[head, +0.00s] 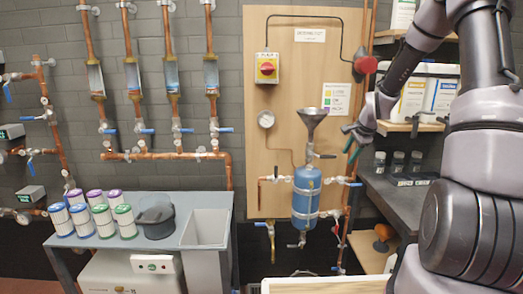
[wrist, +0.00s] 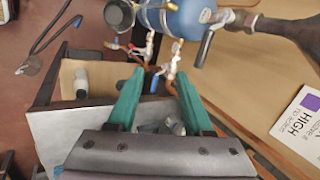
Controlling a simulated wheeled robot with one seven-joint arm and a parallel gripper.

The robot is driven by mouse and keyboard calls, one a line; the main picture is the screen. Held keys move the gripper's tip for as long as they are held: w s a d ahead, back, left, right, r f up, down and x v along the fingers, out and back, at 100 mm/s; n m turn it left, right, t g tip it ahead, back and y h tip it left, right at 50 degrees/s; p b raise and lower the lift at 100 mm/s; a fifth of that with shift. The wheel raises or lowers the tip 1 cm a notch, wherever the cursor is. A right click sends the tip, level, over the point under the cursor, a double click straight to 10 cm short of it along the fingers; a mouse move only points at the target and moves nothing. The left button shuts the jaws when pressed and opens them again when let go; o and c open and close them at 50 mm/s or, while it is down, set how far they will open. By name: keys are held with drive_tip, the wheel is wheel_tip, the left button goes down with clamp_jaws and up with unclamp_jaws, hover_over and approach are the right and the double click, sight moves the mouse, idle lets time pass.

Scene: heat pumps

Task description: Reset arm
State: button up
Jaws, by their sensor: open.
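My arm reaches in from the right of the head view, in front of the shelves. My gripper (head: 351,143) hangs at its end with teal fingers, right of the steel funnel (head: 312,116) and apart from it. In the wrist view my gripper (wrist: 162,76) is open, with its two teal fingers spread and nothing held between them. Beyond the fingertips are the blue tank (wrist: 180,18) and small valves. The tank (head: 306,190) also shows in the head view, upright on the wooden panel. My upper arm hides part of the right side.
The wooden panel (head: 268,100) carries a red switch (head: 266,68) and a gauge (head: 266,119). Coloured canisters and a dark pot (head: 156,218) stand on the grey table (head: 190,241) at left.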

drive_tip(key=s+a+r+n+h, duration=0.1)
drive_tip(key=s+a+r+n, duration=0.2)
drive_tip(key=s+r, duration=0.6)
drive_tip(key=s+a+r+n, duration=0.25)
drive_tip(key=s+r, duration=0.45)
drive_tip(key=r, duration=0.4)
drive_tip(key=s+a+r+n, duration=0.1)
drive_tip(key=s+r+n, duration=0.2)
drive_tip(key=s, duration=0.6)
drive_tip(key=s+a+r+n+t+y, duration=0.1)
drive_tip(key=s+r+n, duration=0.1)
drive_tip(key=s, duration=0.7)
drive_tip(key=shift+s+a+r+n+t, duration=0.2)
drive_tip(key=shift+a+r+n+t, duration=0.15)
drive_tip(key=shift+n, duration=0.2)
drive_tip(key=shift+w+r, duration=0.1)
drive_tip(key=shift+w, duration=0.05)
